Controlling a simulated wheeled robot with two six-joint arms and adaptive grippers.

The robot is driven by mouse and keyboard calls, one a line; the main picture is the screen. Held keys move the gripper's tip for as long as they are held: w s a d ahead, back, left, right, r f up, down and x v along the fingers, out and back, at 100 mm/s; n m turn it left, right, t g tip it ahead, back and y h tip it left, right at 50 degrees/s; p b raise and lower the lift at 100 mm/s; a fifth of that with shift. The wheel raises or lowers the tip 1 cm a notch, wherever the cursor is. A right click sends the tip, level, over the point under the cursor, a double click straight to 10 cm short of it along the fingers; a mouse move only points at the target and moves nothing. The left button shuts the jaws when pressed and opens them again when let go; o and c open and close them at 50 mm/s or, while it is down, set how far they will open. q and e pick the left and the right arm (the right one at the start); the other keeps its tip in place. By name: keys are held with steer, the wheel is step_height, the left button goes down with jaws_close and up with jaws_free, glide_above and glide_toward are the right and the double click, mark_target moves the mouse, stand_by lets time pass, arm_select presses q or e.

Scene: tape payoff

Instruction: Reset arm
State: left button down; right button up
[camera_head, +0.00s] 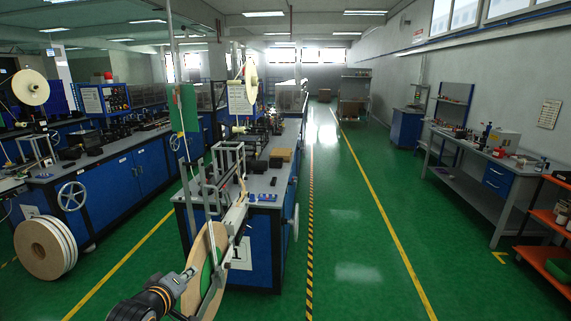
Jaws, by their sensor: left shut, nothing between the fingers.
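My left gripper (187,274) reaches in from the bottom left, its fingers shut and empty. Its tips are close to the left side of a large tan reel (217,239) with a green centre. I cannot tell whether they touch it. The reel stands upright, seen nearly edge-on, at the near end of a blue machine bench (262,221). The gripper and arm cover part of the reel's lower left. My right gripper is out of view.
A tan roll stack (40,249) stands on the floor at left beside another blue bench (120,185). A workbench (470,165) and an orange shelf (548,220) line the right side. The green aisle (350,210) between is clear.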

arm_select(q)
steer(key=s+d+f+m+g+y, duration=0.1)
steer(key=s+f+m+g, duration=0.4)
steer(key=s+f, duration=0.65)
steer(key=s+d+f+m+g, duration=0.1)
steer(key=s+f+m+g, duration=0.45)
steer(key=s, duration=1.05)
step_height(320, 180, down, 27)
steer(key=s+a, duration=0.2)
steer(key=s, duration=0.1)
steer(key=s+a+f+g, duration=0.1)
steer(key=s+f, duration=1.4)
steer(key=s, duration=0.3)
steer(key=shift+a+f, duration=0.15)
steer(key=shift+a, duration=0.1)
steer(key=shift+w+n+g, duration=0.1)
steer(key=shift+n+g, duration=0.15)
